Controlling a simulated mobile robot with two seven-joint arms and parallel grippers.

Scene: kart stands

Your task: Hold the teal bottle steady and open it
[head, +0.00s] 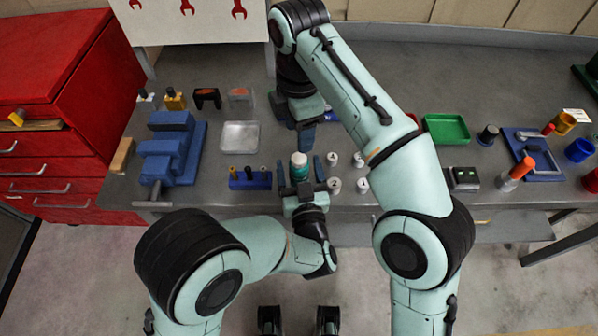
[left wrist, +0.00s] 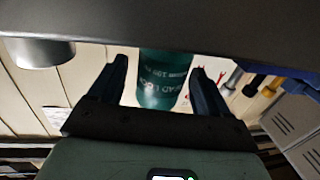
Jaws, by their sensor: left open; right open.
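The teal bottle (head: 299,171) stands upright near the front edge of the grey bench, with a pale cap (head: 299,158) on top. My left gripper (head: 299,178) is open at the front of the bottle, with one finger on each side of it. In the left wrist view the bottle (left wrist: 163,82) shows white lettering and sits between the spread fingers (left wrist: 158,78), with gaps on both sides. My right gripper (head: 306,136) is just behind and above the bottle, apart from it; its fingers are seen nearly edge-on.
Several small white-grey cylinders (head: 334,185) stand close right of the bottle. A blue block with pegs (head: 250,184) is close left. A blue vise (head: 170,150), metal tray (head: 240,136) and green tray (head: 446,129) lie farther out. The bench's front edge runs just before the bottle.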

